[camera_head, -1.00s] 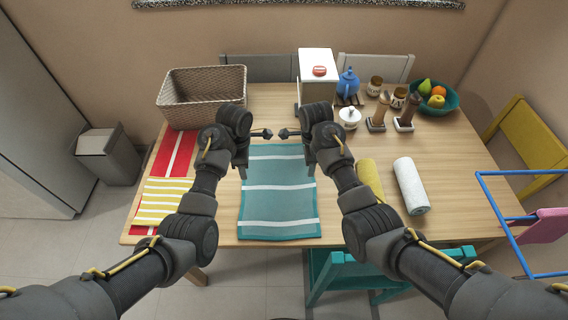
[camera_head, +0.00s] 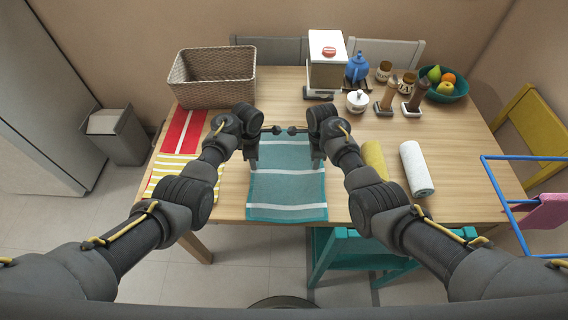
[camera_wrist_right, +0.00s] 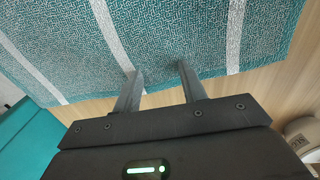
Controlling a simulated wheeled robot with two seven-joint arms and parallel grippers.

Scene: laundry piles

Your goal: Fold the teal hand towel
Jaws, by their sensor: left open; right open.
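The teal hand towel (camera_head: 287,184) lies flat on the table, crossed by white stripes, its length running from front to back. My left gripper (camera_head: 253,163) points down at its left edge, in the far half. My right gripper (camera_head: 317,162) points down at its right edge, opposite the left one. In the right wrist view my right gripper (camera_wrist_right: 157,70) is open and empty, its two fingertips overlapping the border of the towel (camera_wrist_right: 185,35). Whether they touch the cloth I cannot tell. The left fingertips are small and dark. My wrists partly hide the towel's far end.
A red cloth (camera_head: 182,133) and a yellow-striped cloth (camera_head: 168,173) lie left. A wicker basket (camera_head: 212,92) stands behind. A yellow roll (camera_head: 374,158) and a white roll (camera_head: 416,168) lie right. A teal chair (camera_head: 350,250) stands at the front edge.

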